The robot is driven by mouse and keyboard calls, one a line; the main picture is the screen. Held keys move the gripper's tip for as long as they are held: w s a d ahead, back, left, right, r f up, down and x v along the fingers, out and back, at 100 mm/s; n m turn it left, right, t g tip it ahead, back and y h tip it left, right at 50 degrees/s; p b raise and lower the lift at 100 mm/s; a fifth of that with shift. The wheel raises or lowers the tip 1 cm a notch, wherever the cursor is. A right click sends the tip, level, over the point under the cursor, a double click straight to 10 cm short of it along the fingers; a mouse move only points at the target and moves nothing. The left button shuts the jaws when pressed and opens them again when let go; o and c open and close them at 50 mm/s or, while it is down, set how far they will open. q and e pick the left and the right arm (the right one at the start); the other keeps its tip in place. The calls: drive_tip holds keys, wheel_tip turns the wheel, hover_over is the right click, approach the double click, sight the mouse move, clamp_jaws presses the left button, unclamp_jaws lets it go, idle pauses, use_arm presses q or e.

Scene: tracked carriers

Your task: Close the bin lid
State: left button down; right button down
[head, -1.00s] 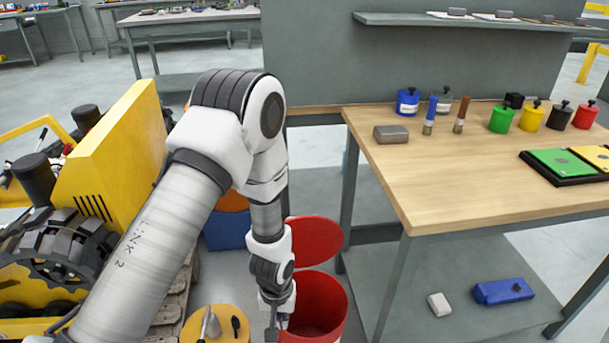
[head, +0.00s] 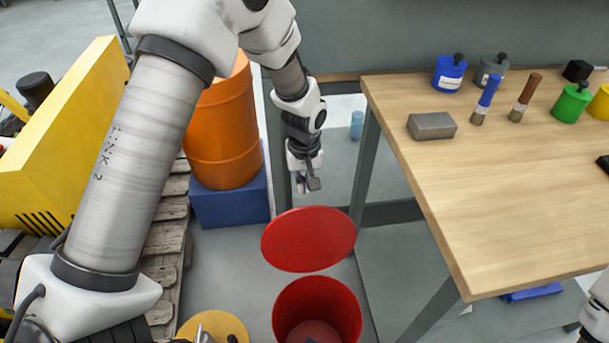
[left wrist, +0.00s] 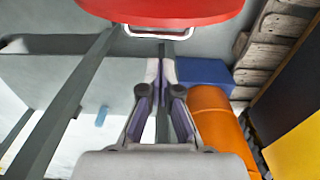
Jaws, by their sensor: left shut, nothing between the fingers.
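The red bin (head: 317,305) stands on the floor left of the workbench, with its mouth open and something dark inside at the bottom. Its round red lid (head: 308,239) is raised and tilted up behind the mouth. My left gripper (head: 308,187) is behind and above the lid, apart from it, with its fingers shut and empty. In the left wrist view the shut fingers (left wrist: 161,75) point toward the lid (left wrist: 165,10), which has a pale handle (left wrist: 160,34) along its edge. My right gripper is not in view; only part of my right arm shows at the lower right.
An orange barrel (head: 222,135) stands on a blue block (head: 230,205) left of my left gripper. The wooden workbench (head: 500,200) is on the right, holding a grey block (head: 432,126), brushes and coloured pots. A yellow tracked machine (head: 60,150) is at the left.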

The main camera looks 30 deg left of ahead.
sight(307, 207)
use_arm(q)
drive_tip(key=f, duration=0.1)
drive_tip(key=s+d+f, duration=0.1)
drive_tip(key=f, duration=0.1)
drive_tip(key=s+d+f+b, duration=0.1)
drive_tip(key=f, duration=0.1)
drive_tip(key=shift+s+f, duration=0.15)
drive_tip(key=shift+s, duration=0.1)
drive_tip(key=shift+s+d+f, duration=0.1)
drive_tip(key=shift+s+d, duration=0.1)
drive_tip(key=shift+s, duration=0.05)
drive_tip(key=shift+s+d, duration=0.1)
idle(0.4)
